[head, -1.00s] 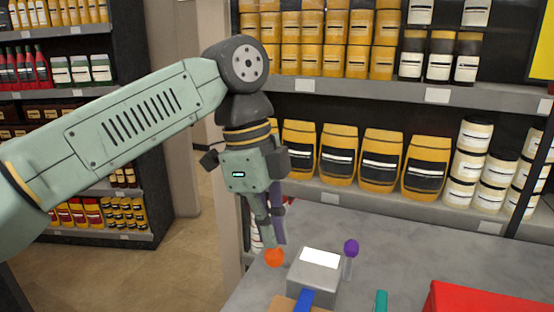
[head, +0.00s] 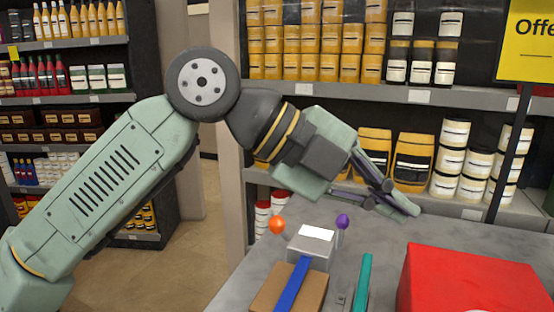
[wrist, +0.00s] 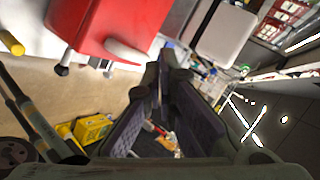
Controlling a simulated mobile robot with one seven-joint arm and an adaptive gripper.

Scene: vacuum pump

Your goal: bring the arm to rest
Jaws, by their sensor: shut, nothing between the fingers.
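My arm rises from the lower left of the head view and bends at the round grey joint. My gripper (head: 402,202) is raised above the grey counter, tilted down to the right. Its fingers are closed with nothing between them. The fingers also show in the wrist view (wrist: 163,75), running up from the lower middle. The vacuum pump (head: 312,243), a grey box with a white label, stands on the counter below and left of the fingers, apart from them. An orange knob (head: 277,224) and a purple knob (head: 342,221) show beside it.
A red box (head: 470,280) stands on the counter at the right. A brown block (head: 265,290), a blue bar (head: 292,285) and a teal bar (head: 363,285) lie in front of the pump. Shelves of yellow bags (head: 412,160) and white jars (head: 455,133) stand behind the counter.

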